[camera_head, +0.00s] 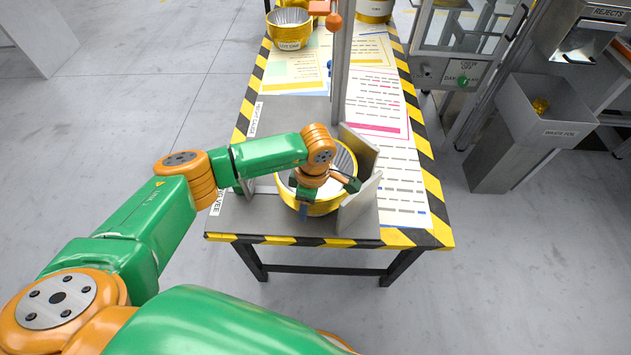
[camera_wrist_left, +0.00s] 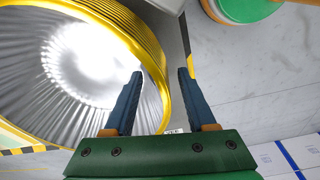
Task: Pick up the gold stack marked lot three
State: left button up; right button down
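A gold stack (camera_head: 311,207) of ribbed cups with a silvery inside stands at the near end of the table, between grey metal plates. My arm covers part of it, and no lot marking on it can be read. My left gripper (camera_head: 324,196) is at its near rim. In the left wrist view, the gold rim (camera_wrist_left: 153,52) passes between the two open blue fingers of the gripper (camera_wrist_left: 160,73). One finger is over the inside, the other outside, with gaps showing. A second gold stack (camera_head: 289,41) with a small, unclear label stands at the far left. My right gripper is not in view.
Another gold stack (camera_head: 374,12) is at the table's far end. A grey upright post (camera_head: 341,70) stands beyond the near stack, and an angled plate (camera_head: 359,203) is close on its right. A grey bin (camera_head: 520,140) stands right of the table.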

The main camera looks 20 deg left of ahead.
pick_arm(q)
grip_shut()
